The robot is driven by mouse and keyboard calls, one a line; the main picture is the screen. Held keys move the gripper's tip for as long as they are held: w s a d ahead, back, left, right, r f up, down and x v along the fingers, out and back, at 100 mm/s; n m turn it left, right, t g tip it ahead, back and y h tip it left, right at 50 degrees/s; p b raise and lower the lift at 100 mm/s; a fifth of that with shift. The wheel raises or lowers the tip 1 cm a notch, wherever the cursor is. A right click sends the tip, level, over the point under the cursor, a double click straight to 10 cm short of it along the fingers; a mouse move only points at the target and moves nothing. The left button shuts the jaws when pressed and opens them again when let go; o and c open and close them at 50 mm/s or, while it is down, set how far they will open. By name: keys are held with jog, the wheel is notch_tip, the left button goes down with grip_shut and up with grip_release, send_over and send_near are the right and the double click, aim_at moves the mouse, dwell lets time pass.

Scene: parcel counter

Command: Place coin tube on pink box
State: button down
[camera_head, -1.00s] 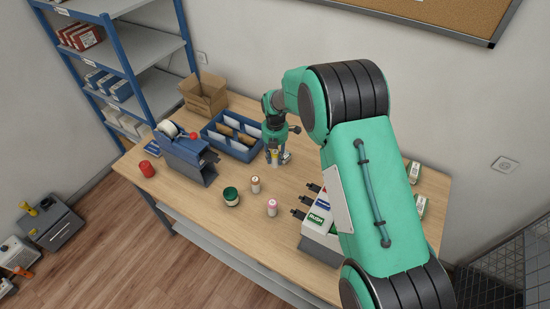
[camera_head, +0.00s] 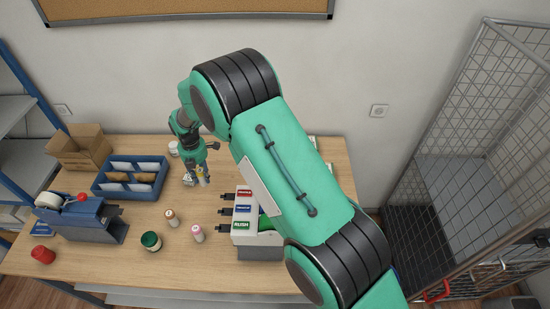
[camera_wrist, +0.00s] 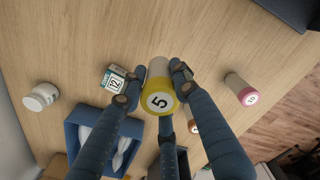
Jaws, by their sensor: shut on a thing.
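My gripper (camera_wrist: 157,86) is shut on a coin tube (camera_wrist: 160,98), a pale cylinder with a yellow end marked "5". In the head view my gripper (camera_head: 201,180) holds the tube low over the middle of the counter, right of the blue divided tray. I cannot tell whether the tube touches the counter. A pink-capped tube (camera_head: 197,233) and a brown-capped tube (camera_head: 171,217) stand nearer the front; the pink one also shows in the wrist view (camera_wrist: 240,90). No pink box can be made out in either view; my arm hides part of the counter's right side.
A mesh cage (camera_head: 470,150) stands right. Front-centre counter is mostly clear.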

jog(key=w+d+m+b, duration=0.1)
jog(key=w+d+m, duration=0.2)
jog(key=d, duration=1.4)
jog(key=w+d+f+m+b, duration=0.1)
jog(key=w+d+m, duration=0.2)
jog(key=d+m, duration=0.9)
jog(key=d, duration=0.5)
jog(key=shift+w+b, duration=0.15)
jog(key=shift+b, duration=0.25)
jog(key=shift+w+f, duration=0.1)
jog(key=w+a, duration=0.1)
jog(key=w, duration=0.4)
jog(key=w+a+f+p, duration=0.1)
jog(key=w, duration=0.4)
jog(key=w+a, duration=0.2)
jog(key=w, duration=0.3)
jog(key=shift+w+f, duration=0.2)
jog(key=shift+f, duration=0.05)
jog(key=shift+d+f+p, duration=0.1)
jog(key=shift+p, duration=0.2)
jog(key=shift+f, duration=1.7)
jog(key=shift+f, duration=0.15)
